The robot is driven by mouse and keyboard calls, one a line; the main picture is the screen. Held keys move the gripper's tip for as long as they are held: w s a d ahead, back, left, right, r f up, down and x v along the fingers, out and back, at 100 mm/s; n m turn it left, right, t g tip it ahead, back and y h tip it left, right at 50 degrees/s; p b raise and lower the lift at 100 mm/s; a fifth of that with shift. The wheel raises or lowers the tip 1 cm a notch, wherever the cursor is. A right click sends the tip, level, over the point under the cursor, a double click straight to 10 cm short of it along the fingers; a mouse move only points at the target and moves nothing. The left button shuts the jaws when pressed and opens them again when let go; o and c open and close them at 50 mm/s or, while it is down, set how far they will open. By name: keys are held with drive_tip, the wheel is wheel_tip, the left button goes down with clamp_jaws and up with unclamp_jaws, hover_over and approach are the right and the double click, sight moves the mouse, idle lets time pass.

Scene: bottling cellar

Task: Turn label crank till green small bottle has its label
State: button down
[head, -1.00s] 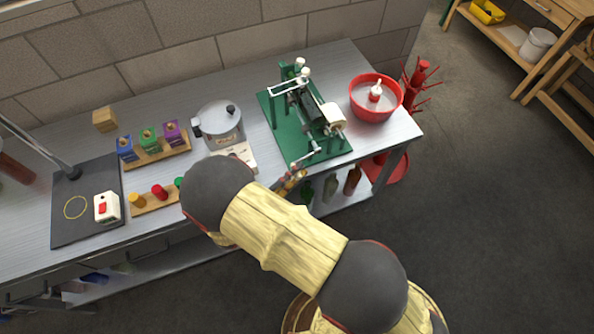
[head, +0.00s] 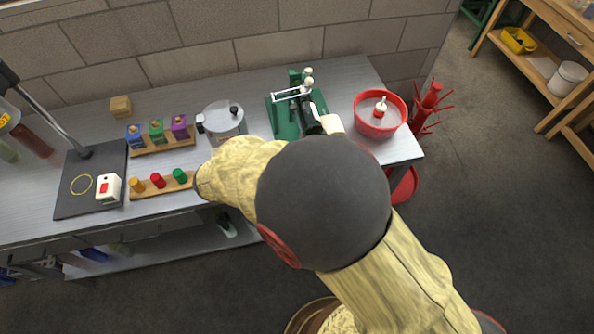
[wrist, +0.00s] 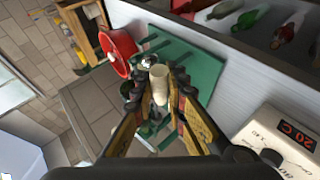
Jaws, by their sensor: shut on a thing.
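The labeller has a green baseplate (head: 284,120) and stands on the bench in the head view, with a cream roll (head: 332,123) at its right. My arm hides its front part there. In the wrist view its green plate (wrist: 203,70) lies behind my fingers. My gripper (wrist: 160,78) is shut on a pale, upright cylindrical grip (wrist: 160,88), which looks like the crank handle.
A red bowl (head: 380,115) with a small bottle in it stands right of the labeller. A silver pot (head: 222,119) stands to the left. Beyond it are a rack of coloured boxes (head: 160,143) and a strip with coloured stoppers (head: 150,188). A red bottle tree (head: 428,105) stands beyond the bench end.

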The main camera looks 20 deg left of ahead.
drive_tip(key=w+d+r+m+g+y, duration=0.1)
drive_tip(key=w+d+r+g+y, duration=0.3)
drive_tip(key=d+y, duration=0.2)
drive_tip(key=shift+w+d+m, duration=0.25)
drive_tip(key=shift+d+m, duration=0.15)
drive_tip(key=shift+d, duration=0.55)
idle(0.6)
drive_tip(key=c, duration=2)
unclamp_jaws()
drive_tip(key=shift+w+d, duration=0.15)
drive_tip(key=shift+o, duration=1.2)
